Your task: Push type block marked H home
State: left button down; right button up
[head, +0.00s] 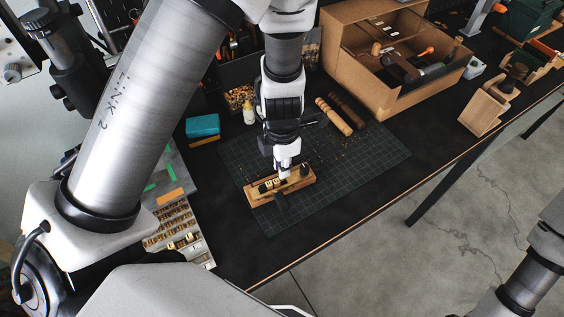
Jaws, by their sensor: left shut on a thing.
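A wooden type holder (299,187) lies on the green cutting mat. A few small type blocks (266,187) with dark faces sit in its slot towards the left end. My left gripper (285,174) points down at the middle of the holder and is shut on a small type block, mostly hidden by the fingers. I cannot read its letter or tell how deep it sits. A dark knob or screw (281,201) shows at the holder's near side. My right arm shows only at the lower right, and its gripper is out of view.
A type case (190,247) with many small blocks is at the left. The cutting mat (360,165) is clear right of the holder. Wooden rollers (334,117), a small bottle (248,113) and a teal box (203,126) stand behind. A large cardboard box (350,64) holds tools.

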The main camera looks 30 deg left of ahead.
pick_arm(q)
jog(key=shift+f+b, duration=0.8)
jog(key=shift+f, duration=0.45)
jog(key=shift+w+p, duration=0.15)
jog(key=shift+p, duration=0.25)
jog(key=shift+r, duration=0.1)
jog(key=shift+f+b, duration=0.4)
jog(key=shift+f, duration=0.3)
jog(key=c, duration=1.1)
grip_release()
jog(key=shift+o, duration=0.2)
